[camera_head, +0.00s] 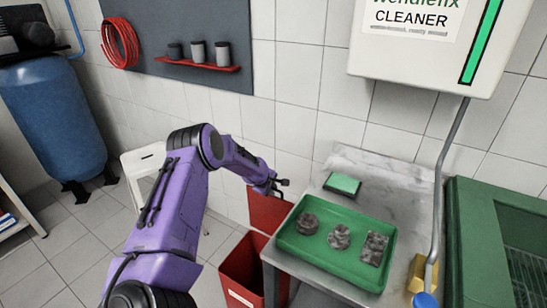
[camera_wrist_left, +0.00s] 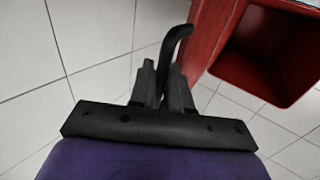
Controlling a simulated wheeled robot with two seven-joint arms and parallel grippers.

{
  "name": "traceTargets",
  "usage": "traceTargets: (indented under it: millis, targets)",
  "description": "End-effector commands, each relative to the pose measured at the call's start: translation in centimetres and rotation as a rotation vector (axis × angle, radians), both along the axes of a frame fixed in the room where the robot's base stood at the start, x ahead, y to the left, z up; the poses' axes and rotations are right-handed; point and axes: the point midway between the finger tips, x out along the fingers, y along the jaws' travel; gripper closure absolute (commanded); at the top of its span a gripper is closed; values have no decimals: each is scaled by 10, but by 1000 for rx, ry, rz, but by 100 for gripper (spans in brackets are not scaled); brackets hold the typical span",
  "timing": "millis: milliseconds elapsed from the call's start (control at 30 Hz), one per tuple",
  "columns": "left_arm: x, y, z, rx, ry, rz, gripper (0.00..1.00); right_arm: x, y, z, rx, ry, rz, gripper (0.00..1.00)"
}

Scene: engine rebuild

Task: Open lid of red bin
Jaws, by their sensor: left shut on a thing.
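The red bin (camera_head: 240,282) stands on the floor left of the metal table, and its open mouth shows. Its red lid (camera_head: 266,212) is swung up and stands steeply at the back of the bin. My left gripper (camera_head: 280,184) is at the top edge of the lid. In the left wrist view my left gripper (camera_wrist_left: 163,88) is shut on a black curved handle (camera_wrist_left: 178,38) beside the red lid (camera_wrist_left: 208,35). The dark inside of the bin (camera_wrist_left: 270,45) shows at the right there. My right gripper is not in view.
A metal table (camera_head: 322,285) right of the bin bears a green tray (camera_head: 300,252) with several dirty metal parts. A white stool (camera_head: 145,160) and a blue tank (camera_head: 55,115) stand at the left. The tiled wall is close behind the lid.

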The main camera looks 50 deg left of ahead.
Motion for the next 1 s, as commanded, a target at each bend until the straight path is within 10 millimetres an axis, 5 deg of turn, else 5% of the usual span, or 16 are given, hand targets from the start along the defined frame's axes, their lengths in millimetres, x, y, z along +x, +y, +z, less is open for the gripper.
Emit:
traceTargets:
  millis: [100, 133, 200, 533, 1000]
  targets:
    - [-1, 0, -1, -1, 1, 2, 100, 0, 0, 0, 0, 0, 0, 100]
    - [-1, 0, -1, -1, 1, 2, 80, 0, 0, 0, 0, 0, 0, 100]
    - [-1, 0, -1, -1, 1, 2, 66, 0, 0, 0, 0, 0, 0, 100]
    - [-4, -2, 7, -1, 1, -2, 66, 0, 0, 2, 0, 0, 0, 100]
    - [-51, -17, 83, 1, -4, 0, 66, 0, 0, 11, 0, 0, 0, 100]
